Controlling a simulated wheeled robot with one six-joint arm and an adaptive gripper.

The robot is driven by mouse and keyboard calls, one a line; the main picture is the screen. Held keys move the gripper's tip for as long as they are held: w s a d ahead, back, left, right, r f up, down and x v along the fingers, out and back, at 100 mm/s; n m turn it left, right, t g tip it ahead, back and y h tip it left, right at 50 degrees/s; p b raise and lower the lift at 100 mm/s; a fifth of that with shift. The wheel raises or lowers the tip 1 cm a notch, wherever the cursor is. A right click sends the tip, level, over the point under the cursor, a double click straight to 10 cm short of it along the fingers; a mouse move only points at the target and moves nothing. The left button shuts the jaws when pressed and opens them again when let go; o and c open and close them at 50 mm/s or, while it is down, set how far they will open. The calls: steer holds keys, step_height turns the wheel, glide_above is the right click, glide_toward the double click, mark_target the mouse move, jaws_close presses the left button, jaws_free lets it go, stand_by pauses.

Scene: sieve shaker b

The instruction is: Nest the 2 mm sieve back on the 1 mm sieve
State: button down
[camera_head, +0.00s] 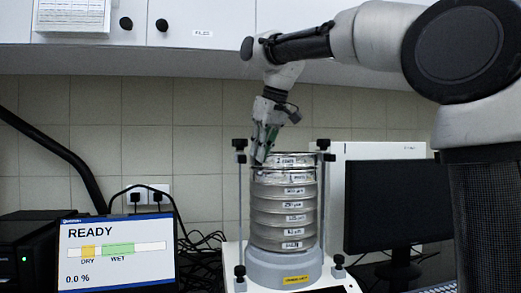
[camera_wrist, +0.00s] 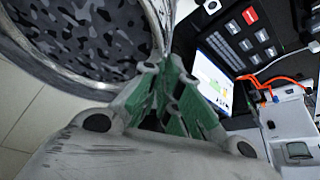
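The top sieve (camera_head: 295,161), apparently the 2 mm one, is at the head of the sieve stack on the shaker. Its label sits a little further from the one below than the other labels do, so it looks slightly raised; full seating cannot be told. The sieve under it (camera_head: 305,179), apparently the 1 mm one, tops the rest of the stack. My gripper (camera_head: 262,158) points down at the top sieve's left rim. In the wrist view its green-padded fingers (camera_wrist: 166,68) appear closed on the wall of a sieve (camera_wrist: 150,22), whose mottled inside shows at upper left.
The shaker base (camera_head: 285,268) carries upright rods with dark clamps (camera_head: 240,145) beside the stack. A display reading READY (camera_head: 117,250) stands at left, a dark monitor (camera_head: 385,205) at right. Wall cabinets (camera_head: 205,50) hang above.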

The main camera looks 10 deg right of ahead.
steer(key=shift+f, duration=0.25)
stand_by(0.4)
steer(key=c, duration=1.6)
jaws_free()
steer(key=shift+o, duration=0.2)
steer(key=shift+r, duration=0.1)
steer(key=shift+r, duration=3.4)
steer(key=shift+s, duration=0.1)
